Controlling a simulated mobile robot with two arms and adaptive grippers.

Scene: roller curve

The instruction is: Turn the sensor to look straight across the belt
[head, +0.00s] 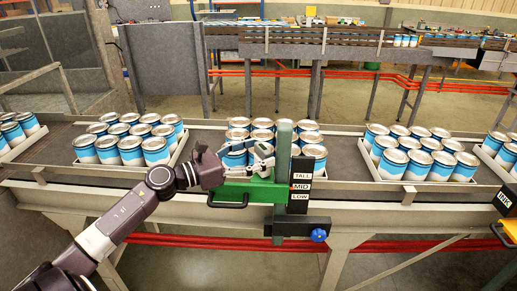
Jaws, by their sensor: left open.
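The sensor stand has a grey-green upright post (283,150), a green block (262,191) with a black handle on its left, and a black scale plate (300,185) marked TALL, MID and LOW. A blue knob (319,235) sits on the black clamp below. My left gripper (259,160) is open just left of the post, above the green block. Its fingers overlap the block's upper area, so I cannot tell whether they touch it. The sensor head is not clearly distinguishable there, and its facing cannot be told. My right gripper is out of view.
The belt (340,166) runs left to right behind the stand. Trays of blue-and-white cans stand on it, one group (127,143) left, one directly behind the post, another (422,152) right. A front rail (380,205) borders the belt. A black box (507,198) stands far right.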

